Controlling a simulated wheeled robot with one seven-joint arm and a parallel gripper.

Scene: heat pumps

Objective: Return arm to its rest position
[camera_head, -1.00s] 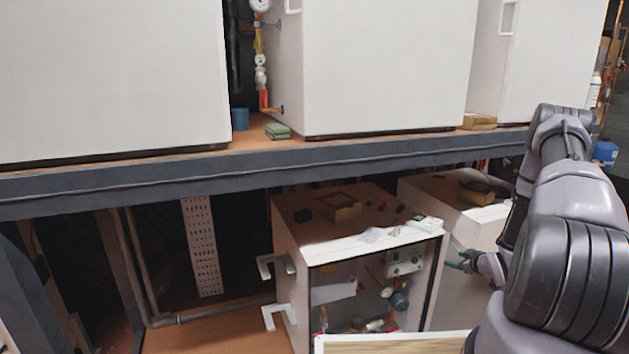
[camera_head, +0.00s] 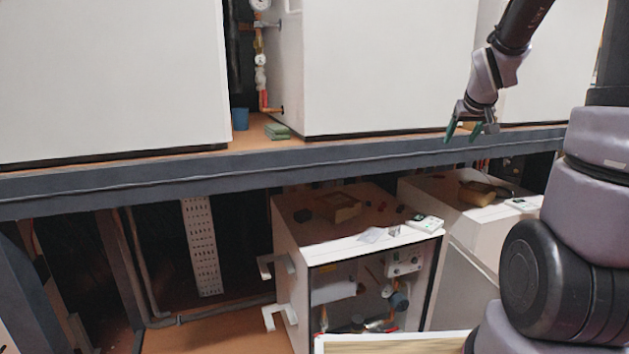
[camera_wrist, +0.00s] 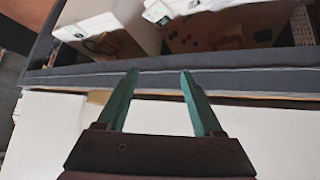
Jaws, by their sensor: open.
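My gripper (camera_head: 468,134) is raised at the upper right of the head view, pointing down in front of the shelf edge. Its green fingers are apart with nothing between them. In the wrist view my gripper (camera_wrist: 159,75) also shows open and empty, its fingers in front of the dark shelf beam (camera_wrist: 230,80). My arm rises on the right of the head view and bends over to the gripper.
Large white units (camera_head: 385,60) stand on the shelf (camera_head: 330,152). Below are an open-fronted white cabinet (camera_head: 350,244) and another white unit (camera_head: 465,240). A green sponge-like block (camera_head: 278,131) and a blue cup (camera_head: 240,118) sit on the shelf.

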